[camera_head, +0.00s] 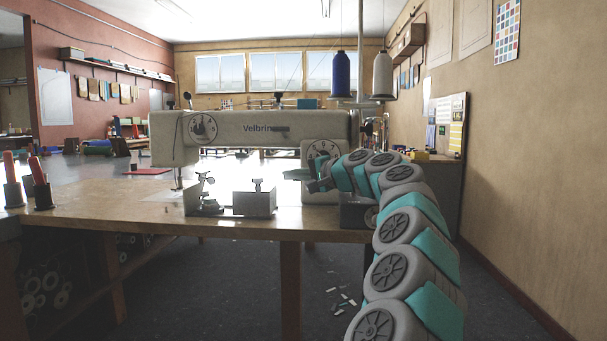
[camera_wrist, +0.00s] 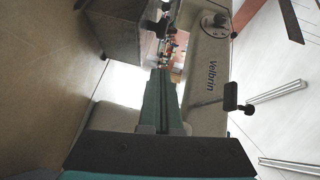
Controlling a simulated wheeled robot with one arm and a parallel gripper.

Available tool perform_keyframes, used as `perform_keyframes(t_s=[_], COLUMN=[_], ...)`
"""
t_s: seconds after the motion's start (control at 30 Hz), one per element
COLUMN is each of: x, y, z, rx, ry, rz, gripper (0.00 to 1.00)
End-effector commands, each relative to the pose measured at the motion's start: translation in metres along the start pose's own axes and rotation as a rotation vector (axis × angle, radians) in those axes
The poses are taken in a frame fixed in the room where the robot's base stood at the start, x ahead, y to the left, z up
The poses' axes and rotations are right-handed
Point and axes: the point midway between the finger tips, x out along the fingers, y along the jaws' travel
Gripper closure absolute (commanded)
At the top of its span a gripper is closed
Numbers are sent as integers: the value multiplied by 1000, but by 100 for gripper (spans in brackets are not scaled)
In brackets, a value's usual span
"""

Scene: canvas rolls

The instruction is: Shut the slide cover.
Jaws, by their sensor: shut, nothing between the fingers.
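A grey metal panel (camera_head: 254,204) with a small knob on top looks like the slide cover. It stands at the front of the sewing machine (camera_head: 250,127), to the right of an exposed metal mechanism (camera_head: 206,194), with a gap between them. In the wrist view a grey block (camera_wrist: 113,42) at upper left seems to be this panel. My gripper (camera_head: 294,174) is shut and empty, to the right of the panel and a little higher, in front of the machine's dial.
The machine body rises behind my gripper. Two thread spools, blue (camera_head: 341,73) and white (camera_head: 383,74), stand above it. The wooden table's front edge (camera_head: 140,222) runs below the panel. Dark holders with red-handled tools (camera_head: 40,183) stand at far left.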

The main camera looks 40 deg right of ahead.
Motion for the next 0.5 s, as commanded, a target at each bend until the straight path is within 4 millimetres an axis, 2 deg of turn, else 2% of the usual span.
perform_keyframes(t_s=[0.1,0.5], x=[15,37], y=[1,0], z=[3,27], rx=[1,0], ry=[-3,-3], rz=[3,0], gripper=[100,100])
